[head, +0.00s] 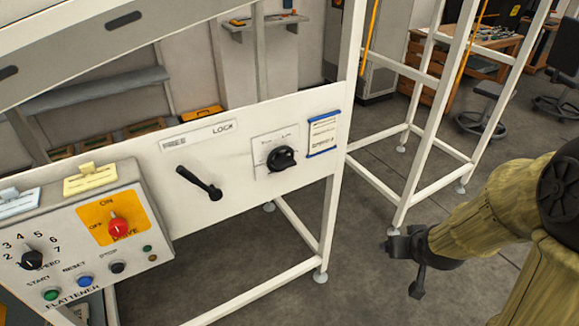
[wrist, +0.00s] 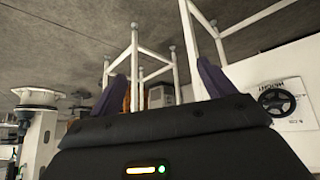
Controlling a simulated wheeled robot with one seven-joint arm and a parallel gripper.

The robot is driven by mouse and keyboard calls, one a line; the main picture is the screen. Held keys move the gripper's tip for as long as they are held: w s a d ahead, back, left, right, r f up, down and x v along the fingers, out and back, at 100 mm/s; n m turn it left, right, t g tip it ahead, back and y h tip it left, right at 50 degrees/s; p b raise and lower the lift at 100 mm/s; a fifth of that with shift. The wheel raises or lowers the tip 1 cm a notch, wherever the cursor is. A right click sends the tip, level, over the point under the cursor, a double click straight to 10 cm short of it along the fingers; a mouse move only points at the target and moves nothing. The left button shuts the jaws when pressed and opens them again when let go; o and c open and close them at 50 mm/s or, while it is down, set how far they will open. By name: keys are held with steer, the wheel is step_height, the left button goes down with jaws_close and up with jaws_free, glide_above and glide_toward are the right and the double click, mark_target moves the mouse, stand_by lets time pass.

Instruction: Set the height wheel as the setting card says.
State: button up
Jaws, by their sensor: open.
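The black round height wheel (head: 282,158) sits on a white plate on the machine's white front panel, in the head view. A blue-edged card (head: 323,134), apparently the setting card, is fixed just right of it; its print is too small to read. A black spoked wheel on a white plate (wrist: 277,103), apparently the same one, shows upside down at the right of the wrist view. My gripper (head: 400,268) is low and to the right of the panel, apart from the wheel. Its fingers (wrist: 163,85) are open and empty in the wrist view.
A black lever (head: 200,184) marked FREE and LOCK is left of the wheel. Further left is a FLATTENER control box (head: 80,235) with a red drive knob (head: 118,227). White frame legs (head: 333,220) stand between panel and gripper. Grey floor (head: 345,290) is open below.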

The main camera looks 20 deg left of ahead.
mark_target(288, 166)
steer(key=w+a+n+t+y, duration=0.3)
steer(key=w+a+n+y, duration=0.15)
steer(key=w+a, duration=0.4)
steer(key=s+a+r+n+t+y, duration=0.1)
steer(key=s+a+n+y, duration=0.1)
steer(key=a+y, duration=0.6)
steer(key=a, duration=0.5)
steer(key=shift+s+t+p, duration=0.15)
steer(key=shift+t+p, duration=0.15)
steer(key=shift+p, duration=0.05)
steer(key=p+x, duration=0.5)
steer(key=x, duration=1.2)
steer(key=shift+a+r, duration=0.1)
steer(key=shift+r, duration=0.05)
steer(key=c, duration=1)
